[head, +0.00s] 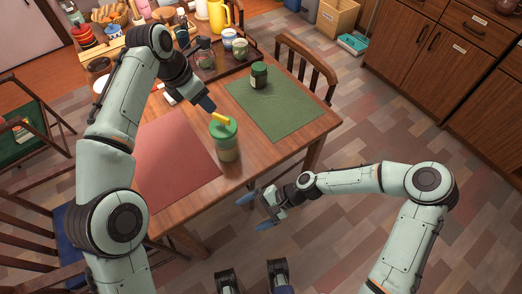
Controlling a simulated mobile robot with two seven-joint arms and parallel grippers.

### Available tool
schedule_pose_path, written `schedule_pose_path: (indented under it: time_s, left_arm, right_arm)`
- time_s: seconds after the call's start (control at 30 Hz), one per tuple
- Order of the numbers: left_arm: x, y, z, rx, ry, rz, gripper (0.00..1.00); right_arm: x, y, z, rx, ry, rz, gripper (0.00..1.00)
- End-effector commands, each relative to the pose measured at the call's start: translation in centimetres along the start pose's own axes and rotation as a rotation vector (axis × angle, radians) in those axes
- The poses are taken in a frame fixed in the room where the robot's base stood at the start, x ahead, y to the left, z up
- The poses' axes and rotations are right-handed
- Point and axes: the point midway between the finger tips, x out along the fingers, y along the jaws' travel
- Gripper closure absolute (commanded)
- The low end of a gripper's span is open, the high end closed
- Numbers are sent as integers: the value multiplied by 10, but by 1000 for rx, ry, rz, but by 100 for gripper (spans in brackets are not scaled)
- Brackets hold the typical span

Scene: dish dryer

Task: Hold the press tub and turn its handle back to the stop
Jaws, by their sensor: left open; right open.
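The press tub (227,148) stands upright on the wooden table, near its front edge between the two mats. It has a green lid and a yellow handle (221,119) on top. My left gripper (196,100) is open above the table, just behind and left of the handle; whether a finger touches the handle cannot be told. My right gripper (258,210) is open and empty, off the table's front edge, to the right of and nearer than the tub.
A red mat (165,165) lies left of the tub and a green mat (285,112) right of it. A dark green-lidded jar (259,75) stands on the green mat's far edge. A tray (215,70) with jars is behind. A chair (305,65) stands at the table's right side.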

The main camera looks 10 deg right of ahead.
Motion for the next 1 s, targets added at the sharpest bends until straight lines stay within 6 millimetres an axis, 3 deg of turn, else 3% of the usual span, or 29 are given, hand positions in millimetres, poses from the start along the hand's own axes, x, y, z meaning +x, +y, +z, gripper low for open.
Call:
schedule_pose_path:
  time_s: [0.23,0.4,0.6,0.7,0.83,1.0]
  left_arm:
    - [0,0,0,0,0,0,57]
    - [0,0,0,0,0,0,57]
    - [0,0,0,0,0,0,57]
    - [0,0,0,0,0,0,57]
    - [0,0,0,0,0,0,57]
    - [0,0,0,0,0,0,57]
  right_arm:
    - [-13,-70,-17,329,-120,-300,0]
    - [-47,-114,-45,598,-229,-540,0]
    - [-89,-138,-74,808,-335,-730,0]
    - [-99,-142,-82,853,-360,-770,0]
    - [-98,-149,-84,869,-371,-783,0]
    - [-79,-169,-83,867,-371,-779,0]
